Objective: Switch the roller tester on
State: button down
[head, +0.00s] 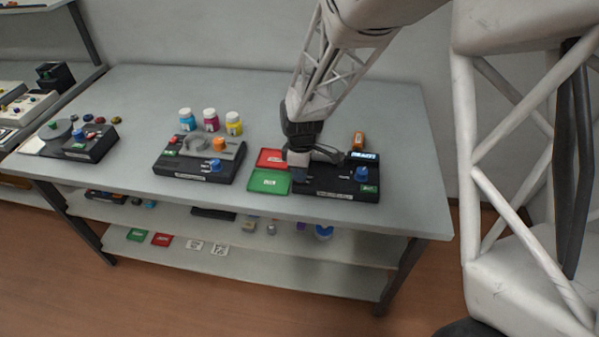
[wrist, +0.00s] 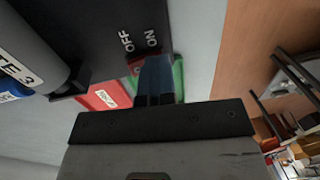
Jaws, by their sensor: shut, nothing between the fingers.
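A red switch (wrist: 134,66) shows beside these words, partly hidden by my fingers. My gripper (head: 299,176) points down at the left end of the tester. In the wrist view its fingers (wrist: 156,78) are together and empty, at the switch. I cannot tell whether they touch it or which way the switch is set.
A red tray (head: 271,158) and a green tray (head: 269,181) lie just left of the tester. A grey cylinder (wrist: 35,50) is close by in the wrist view. An orange item (head: 358,140) stands behind the tester. Another device (head: 200,160) and several bottles (head: 211,120) are further left.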

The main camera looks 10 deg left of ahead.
jog(key=shift+w, duration=0.2)
jog(key=shift+w+r, duration=0.1)
jog(key=shift+w, duration=0.45)
jog(key=shift+r, duration=0.1)
dwell(0.3)
notch_tip(320, 180, up, 14)
jog(key=w, duration=0.2)
jog(key=shift+w+f, duration=0.2)
jog(key=shift+w, duration=0.2)
jog(key=shift+s, duration=0.2)
dwell(0.4)
jog(key=shift+s+g, duration=0.3)
jog(key=shift+s, duration=0.15)
jog(key=shift+f, duration=0.1)
dwell(0.3)
